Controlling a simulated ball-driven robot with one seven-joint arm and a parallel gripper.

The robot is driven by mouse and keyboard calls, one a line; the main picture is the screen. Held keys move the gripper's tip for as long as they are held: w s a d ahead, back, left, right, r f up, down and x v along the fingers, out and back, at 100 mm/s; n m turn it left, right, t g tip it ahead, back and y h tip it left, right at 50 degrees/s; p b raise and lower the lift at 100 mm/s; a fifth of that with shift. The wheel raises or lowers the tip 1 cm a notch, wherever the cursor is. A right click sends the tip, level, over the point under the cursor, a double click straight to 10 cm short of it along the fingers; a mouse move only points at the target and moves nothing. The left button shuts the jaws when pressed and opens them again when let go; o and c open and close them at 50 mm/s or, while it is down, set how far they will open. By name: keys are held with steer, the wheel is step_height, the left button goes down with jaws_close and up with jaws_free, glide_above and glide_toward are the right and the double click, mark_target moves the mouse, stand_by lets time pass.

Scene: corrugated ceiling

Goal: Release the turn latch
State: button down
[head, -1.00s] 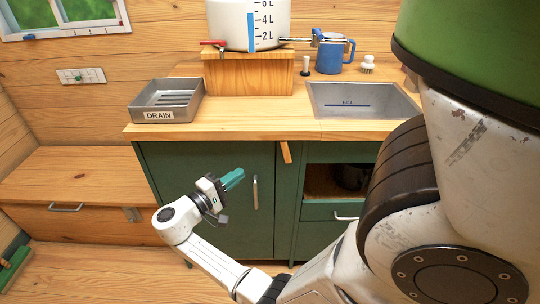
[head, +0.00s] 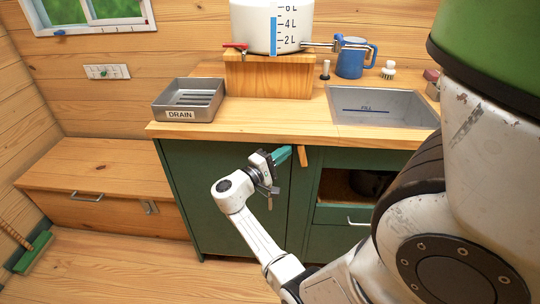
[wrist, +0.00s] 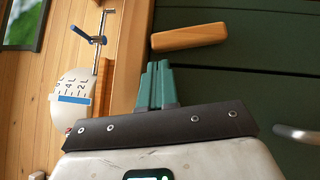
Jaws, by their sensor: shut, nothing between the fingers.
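The turn latch is a small wooden bar (head: 302,155) at the top edge of the green cabinet door (head: 215,195), under the counter. It hangs near vertical in the head view, slightly tilted. In the wrist view the latch (wrist: 190,36) lies across the picture, just beyond the fingertips. My gripper (head: 284,152) has teal fingers, shut together and empty. In the head view its tips are close to the left side of the latch. In the wrist view the fingertips (wrist: 158,66) appear apart from the latch, with a small gap. Contact is not visible.
The wooden counter edge (head: 230,132) overhangs just above my gripper. A drain tray (head: 188,100), a sink (head: 380,106) and a marked container (head: 265,28) are on top. An open compartment (head: 345,188) lies right of the latch.

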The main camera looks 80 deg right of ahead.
mark_target(298, 147)
steer(key=shift+s+r, duration=0.1)
steer(key=shift+s, duration=0.55)
steer(key=shift+s+r+m+t+y+p, duration=0.4)
steer(key=shift+r+m+y+p, duration=0.15)
steer(key=shift+m, duration=0.25)
steer(key=shift+s+d+r+m+y, duration=0.1)
steer(key=shift+s+m+y, duration=0.25)
steer(key=shift+m, duration=0.05)
